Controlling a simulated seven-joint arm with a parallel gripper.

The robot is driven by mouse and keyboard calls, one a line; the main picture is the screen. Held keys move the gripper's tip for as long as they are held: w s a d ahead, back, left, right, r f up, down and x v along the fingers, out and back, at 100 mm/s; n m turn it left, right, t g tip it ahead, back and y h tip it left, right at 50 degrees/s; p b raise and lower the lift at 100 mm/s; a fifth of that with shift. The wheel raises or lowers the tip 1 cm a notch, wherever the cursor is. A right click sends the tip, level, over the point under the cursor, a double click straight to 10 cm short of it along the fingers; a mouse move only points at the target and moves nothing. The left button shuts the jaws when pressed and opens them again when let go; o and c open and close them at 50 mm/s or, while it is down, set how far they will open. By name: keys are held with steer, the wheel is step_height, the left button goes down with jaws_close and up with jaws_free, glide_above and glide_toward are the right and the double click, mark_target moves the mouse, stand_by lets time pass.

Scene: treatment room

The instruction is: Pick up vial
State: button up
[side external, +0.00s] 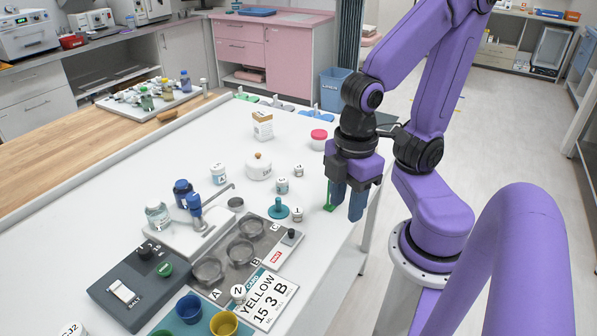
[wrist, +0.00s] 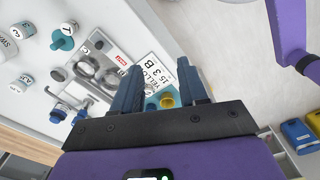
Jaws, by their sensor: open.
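Several small white containers could be the vial, and I cannot tell which is meant. One with a white cap (side external: 297,214) stands beside a teal knobbed piece, and it also shows at the top of the wrist view (wrist: 68,28). Another labelled one (side external: 282,185) stands a little behind it; it also shows in the wrist view (wrist: 27,28). A small one (side external: 298,170) stands farther back. My gripper (side external: 345,211) is open and points down at the table's right edge, right of these containers.
A thin green piece (side external: 329,195) shows beside my left finger. A red-lidded jar (side external: 319,138) stands behind.

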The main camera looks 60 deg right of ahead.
steer(key=o, duration=0.4)
steer(key=w+d+f+n, duration=0.1)
steer(key=w+d+n, duration=0.15)
steer(key=w, duration=1.25)
steer(key=n, duration=0.4)
glide_above(297, 210)
steer(key=shift+f, duration=9.75)
